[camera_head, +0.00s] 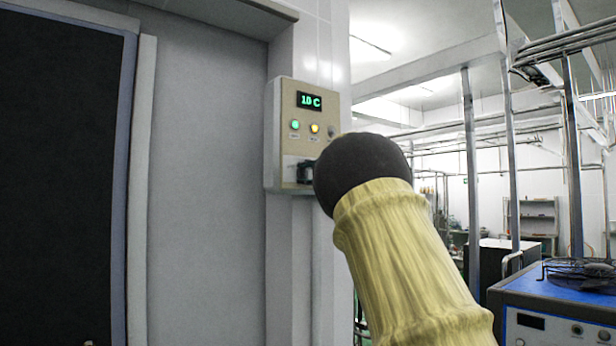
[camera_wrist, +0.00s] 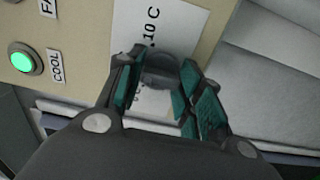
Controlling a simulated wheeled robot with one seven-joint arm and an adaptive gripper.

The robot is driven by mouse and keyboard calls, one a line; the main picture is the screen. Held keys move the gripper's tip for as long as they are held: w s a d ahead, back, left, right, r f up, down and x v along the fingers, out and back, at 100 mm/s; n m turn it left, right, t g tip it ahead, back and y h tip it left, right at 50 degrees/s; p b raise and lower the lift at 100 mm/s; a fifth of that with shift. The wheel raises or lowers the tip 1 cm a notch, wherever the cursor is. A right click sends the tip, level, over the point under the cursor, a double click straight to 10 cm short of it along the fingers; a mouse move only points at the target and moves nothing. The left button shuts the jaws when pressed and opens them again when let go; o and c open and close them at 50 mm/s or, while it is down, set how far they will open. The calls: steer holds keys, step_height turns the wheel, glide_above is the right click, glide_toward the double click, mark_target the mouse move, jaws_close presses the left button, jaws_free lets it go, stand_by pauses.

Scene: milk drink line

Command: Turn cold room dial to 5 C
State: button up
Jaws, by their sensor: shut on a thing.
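The cold room control box (camera_head: 301,146) is fixed to the wall beside the door. Its display (camera_head: 310,101) reads 10 C in green. In the wrist view, the dark grey dial (camera_wrist: 158,72) sits on a white label with "10 C" printed above it. My gripper (camera_wrist: 160,66) has its teal-padded fingers on both sides of the dial, shut on it. The lower part of the label is partly hidden by the fingers. In the head view my arm covers the lower right of the box, and the dial is hard to make out there.
A lit green lamp (camera_wrist: 23,60) marked COOL sits left of the dial; an amber lamp (camera_head: 314,128) also shows on the box. A blue-topped machine (camera_head: 560,300) stands at the lower right.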

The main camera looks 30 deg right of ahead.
steer(key=shift+r, duration=0.25)
steer(key=o, duration=0.9)
steer(key=shift+o, duration=0.7)
steer(key=shift+w+d+f, duration=0.1)
steer(key=shift+f, duration=0.15)
steer(key=s+d, duration=0.1)
steer(key=s, duration=1.1)
